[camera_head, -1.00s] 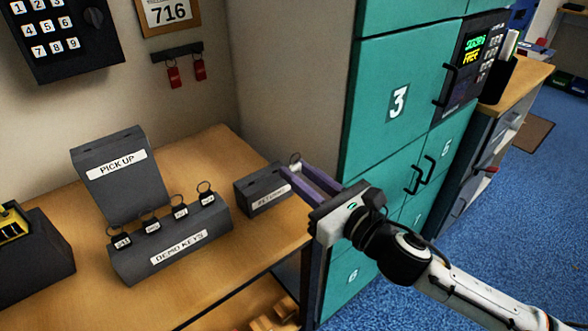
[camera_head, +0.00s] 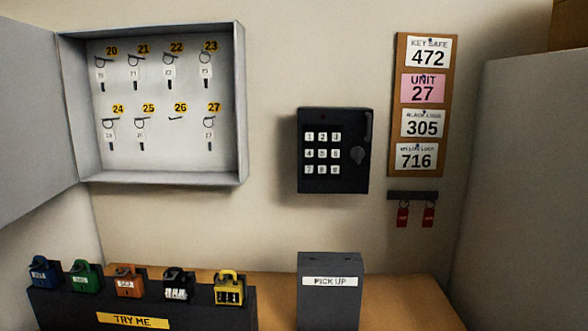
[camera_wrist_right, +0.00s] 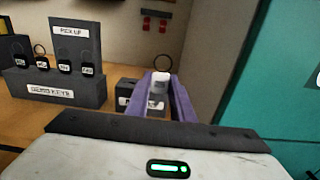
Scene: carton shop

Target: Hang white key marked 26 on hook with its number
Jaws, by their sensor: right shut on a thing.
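In the right wrist view my right gripper (camera_wrist_right: 160,98) is shut on a white key (camera_wrist_right: 160,82), with a ring above it. The marking on its tag is too small to read. In the head view the open key cabinet (camera_head: 241,105) hangs on the wall at the left. Hook 26 (camera_head: 176,118), in its lower row, is bare; the other numbered hooks hold keys with white tags. Neither of my grippers shows in the head view.
A grey pick-up box (camera_head: 328,308) and a try-me stand (camera_head: 75,312) with several padlocks are on the wooden table. A black keypad safe (camera_head: 335,150) and a number board (camera_head: 399,105) are on the wall. Demo keys (camera_wrist_right: 90,88) stand left of my right gripper.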

